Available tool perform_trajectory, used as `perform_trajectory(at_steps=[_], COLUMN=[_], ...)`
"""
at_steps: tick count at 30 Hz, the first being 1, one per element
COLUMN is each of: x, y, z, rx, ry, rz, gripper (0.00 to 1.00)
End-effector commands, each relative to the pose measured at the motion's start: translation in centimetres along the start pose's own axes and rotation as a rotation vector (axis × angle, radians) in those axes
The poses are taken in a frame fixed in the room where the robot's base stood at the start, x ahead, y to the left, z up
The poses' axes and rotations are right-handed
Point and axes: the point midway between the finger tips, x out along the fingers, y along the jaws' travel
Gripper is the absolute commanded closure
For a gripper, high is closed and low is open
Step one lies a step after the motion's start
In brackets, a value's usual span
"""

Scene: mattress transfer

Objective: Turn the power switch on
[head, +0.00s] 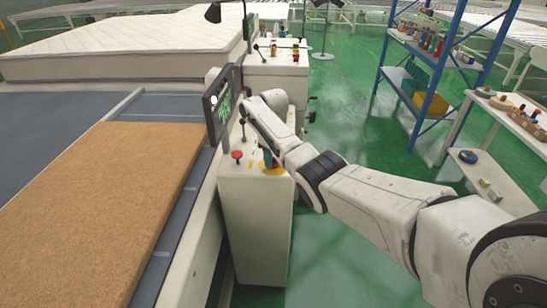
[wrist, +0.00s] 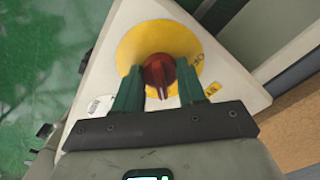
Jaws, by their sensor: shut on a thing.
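The power switch is a red rotary knob (wrist: 158,72) on a round yellow plate (wrist: 135,42), seen in the wrist view. It sits on top of the white control cabinet (head: 252,228), where the yellow plate also shows in the head view (head: 270,171). My gripper (wrist: 158,85) has its two green fingers on either side of the red knob, shut on it. In the head view, my gripper (head: 270,160) reaches down at the cabinet's top, and my arm hides most of the knob.
A red mushroom button (head: 237,156) and a dark screen (head: 218,105) stand beside the switch. A brown mattress pad (head: 110,210) lies on the conveyor at left, a white mattress (head: 130,45) behind. Blue shelving (head: 430,62) stands at right; green floor between is clear.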

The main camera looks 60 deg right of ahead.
Motion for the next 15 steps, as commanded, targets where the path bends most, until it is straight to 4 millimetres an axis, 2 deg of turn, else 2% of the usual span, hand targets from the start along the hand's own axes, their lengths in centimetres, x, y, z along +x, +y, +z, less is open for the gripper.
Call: perform_trajectory(at_steps=[15], x=[-0.14], y=[0.04], z=[-0.07], rx=[0.042], ry=[0.002], rz=[0.001], gripper=[0.9])
